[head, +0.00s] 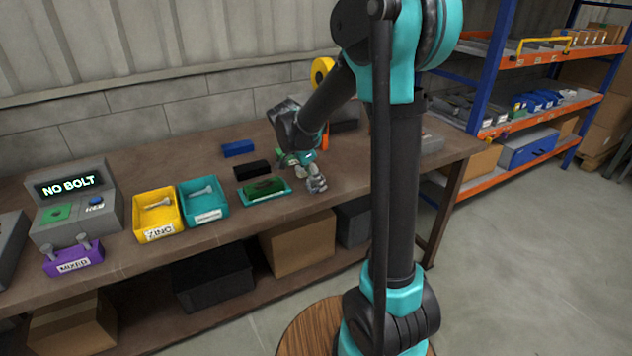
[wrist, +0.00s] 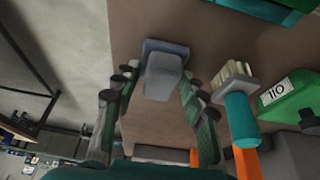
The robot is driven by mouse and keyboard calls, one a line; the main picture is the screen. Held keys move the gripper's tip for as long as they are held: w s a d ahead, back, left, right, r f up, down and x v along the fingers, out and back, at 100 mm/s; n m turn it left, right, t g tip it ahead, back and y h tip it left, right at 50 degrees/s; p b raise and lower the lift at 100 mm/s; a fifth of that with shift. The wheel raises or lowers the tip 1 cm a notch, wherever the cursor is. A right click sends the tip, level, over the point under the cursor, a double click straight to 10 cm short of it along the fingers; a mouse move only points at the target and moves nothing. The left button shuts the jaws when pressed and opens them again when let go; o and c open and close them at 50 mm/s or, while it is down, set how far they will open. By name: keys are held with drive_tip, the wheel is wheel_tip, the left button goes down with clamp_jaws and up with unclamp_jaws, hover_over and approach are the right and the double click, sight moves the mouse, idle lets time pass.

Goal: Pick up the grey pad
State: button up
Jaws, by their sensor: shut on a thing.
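The grey pad (wrist: 163,76) is a small blue-grey block with a wider base, between the fingertips of my gripper (wrist: 157,85) in the wrist view. The fingers are shut on it from both sides. In the head view my gripper (head: 311,173) is low over the front part of the workbench, right of the teal tray, and the grey pad (head: 317,185) shows at its fingertips. I cannot tell whether the pad touches the bench top.
A brush with a teal handle (wrist: 240,122) and a green container (wrist: 290,96) stand close to the right of my fingers in the wrist view. A teal tray (head: 283,196) is just left of my gripper. Yellow (head: 176,229) and teal (head: 222,211) bins are farther left.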

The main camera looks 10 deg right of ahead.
wheel_tip(320, 180, up, 20)
idle(0.5)
drive_tip(key=o, duration=0.7)
drive_tip(key=shift+c, duration=0.2)
drive_tip(key=c, duration=0.5)
drive_tip(key=shift+f, duration=0.1)
